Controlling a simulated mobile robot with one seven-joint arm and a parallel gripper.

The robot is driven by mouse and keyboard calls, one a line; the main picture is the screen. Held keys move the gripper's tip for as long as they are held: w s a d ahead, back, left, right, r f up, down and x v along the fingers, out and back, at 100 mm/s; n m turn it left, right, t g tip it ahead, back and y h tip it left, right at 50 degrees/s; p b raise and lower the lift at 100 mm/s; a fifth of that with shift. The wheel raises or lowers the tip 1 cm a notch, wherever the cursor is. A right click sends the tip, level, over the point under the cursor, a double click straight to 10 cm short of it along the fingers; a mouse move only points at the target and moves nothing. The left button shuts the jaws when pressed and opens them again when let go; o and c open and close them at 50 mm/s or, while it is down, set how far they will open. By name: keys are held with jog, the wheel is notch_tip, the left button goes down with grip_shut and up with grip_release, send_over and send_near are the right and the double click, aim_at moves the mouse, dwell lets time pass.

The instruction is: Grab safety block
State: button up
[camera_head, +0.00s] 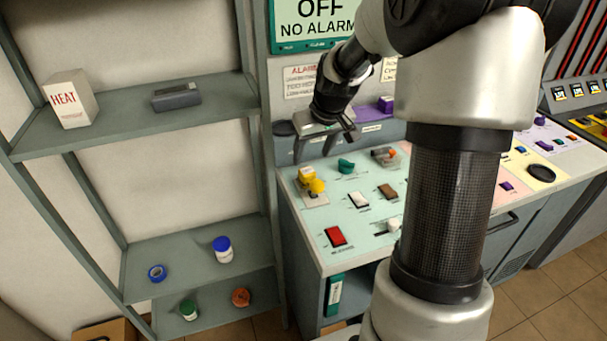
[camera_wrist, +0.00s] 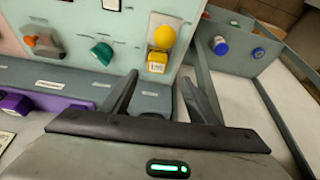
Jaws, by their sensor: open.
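A small yellow block with a label (camera_head: 306,173) sits on the pale green control panel (camera_head: 345,215), beside a yellow ball knob (camera_head: 317,187); I take it as the safety block. In the wrist view the yellow block (camera_wrist: 156,62) and the yellow ball (camera_wrist: 164,37) lie just beyond the fingertips, the ball farther off. My gripper (camera_head: 325,150) is open and empty above the back left part of the panel. In the wrist view my gripper (camera_wrist: 160,80) has its fingers apart, with the block roughly in line with the gap. Contact between block and fingers is not visible.
A purple part (camera_head: 386,104) is on the ledge behind. A grey shelf (camera_head: 185,120) with a box and jars stands at left.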

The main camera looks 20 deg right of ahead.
aim_at(307, 171)
jog(key=x, duration=0.5)
jog(key=shift+w+f, duration=0.1)
jog(key=shift+f, duration=0.15)
jog(key=shift+d+x, duration=0.15)
jog(key=shift+x, duration=1.2)
jog(key=shift+d+x, duration=0.15)
jog(key=shift+x, duration=1.2)
jog(key=shift+w+r, duration=0.1)
jog(key=shift+w, duration=0.05)
jog(key=c, duration=1.2)
jog(key=shift+o, duration=0.2)
